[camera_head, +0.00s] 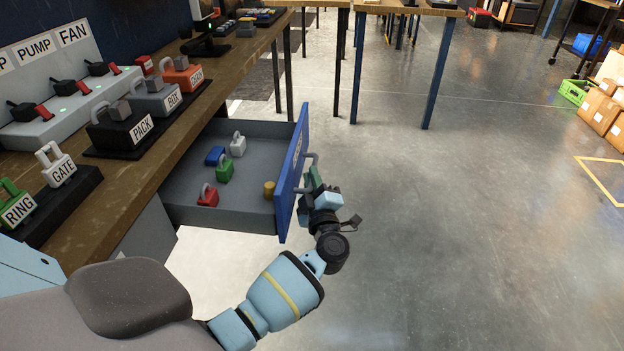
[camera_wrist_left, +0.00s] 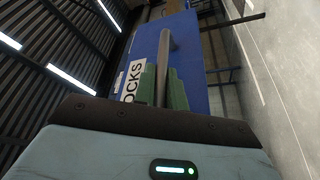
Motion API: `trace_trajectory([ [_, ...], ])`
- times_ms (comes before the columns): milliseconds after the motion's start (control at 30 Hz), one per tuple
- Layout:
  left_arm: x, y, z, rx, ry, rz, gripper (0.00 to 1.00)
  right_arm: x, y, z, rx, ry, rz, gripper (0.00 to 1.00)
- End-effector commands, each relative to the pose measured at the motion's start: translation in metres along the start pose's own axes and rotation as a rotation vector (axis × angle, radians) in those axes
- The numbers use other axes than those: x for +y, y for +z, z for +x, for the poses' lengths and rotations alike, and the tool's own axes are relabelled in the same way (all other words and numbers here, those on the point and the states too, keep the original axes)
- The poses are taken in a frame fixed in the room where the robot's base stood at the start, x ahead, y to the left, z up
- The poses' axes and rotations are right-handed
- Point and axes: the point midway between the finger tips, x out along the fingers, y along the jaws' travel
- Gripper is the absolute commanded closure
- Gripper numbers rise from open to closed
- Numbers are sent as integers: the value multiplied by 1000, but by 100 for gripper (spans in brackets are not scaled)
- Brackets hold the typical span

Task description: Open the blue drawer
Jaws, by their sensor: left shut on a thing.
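The blue drawer (camera_head: 291,180) is pulled out from under the wooden workbench, and its grey inside shows. In it lie a blue padlock (camera_head: 215,155), a green padlock (camera_head: 225,170), a white padlock (camera_head: 238,146), a red padlock (camera_head: 208,195) and a small brass-coloured cylinder (camera_head: 269,189). My left gripper (camera_head: 313,181) is at the drawer's front, its green fingers shut on the grey bar handle (camera_head: 309,160). In the left wrist view the handle (camera_wrist_left: 164,60) runs between the fingers, beside a label ending in "OCKS" (camera_wrist_left: 133,82). My right gripper is not in view.
The workbench (camera_head: 150,170) carries padlocks on labelled blocks such as GATE (camera_head: 62,170) and PACK (camera_head: 120,128), and a switch panel (camera_head: 70,85). Table legs (camera_head: 438,75) stand behind. The floor (camera_head: 450,220) right of the drawer is clear. Cardboard boxes (camera_head: 598,108) stand at the far right.

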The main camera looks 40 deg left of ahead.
Motion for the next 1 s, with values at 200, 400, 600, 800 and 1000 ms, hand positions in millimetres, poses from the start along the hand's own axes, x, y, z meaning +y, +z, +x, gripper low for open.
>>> trace_trajectory([
  [200,9,17,-7,-1,-4,-3,100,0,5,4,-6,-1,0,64],
  [400,24,37,-16,-3,-3,0,100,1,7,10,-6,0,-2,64],
  [600,26,39,-17,-4,-1,1,100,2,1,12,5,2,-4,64],
  [800,26,39,-17,-4,-1,1,78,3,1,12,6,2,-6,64],
  [1000,26,38,-16,-2,-1,1,66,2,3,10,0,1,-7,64],
])
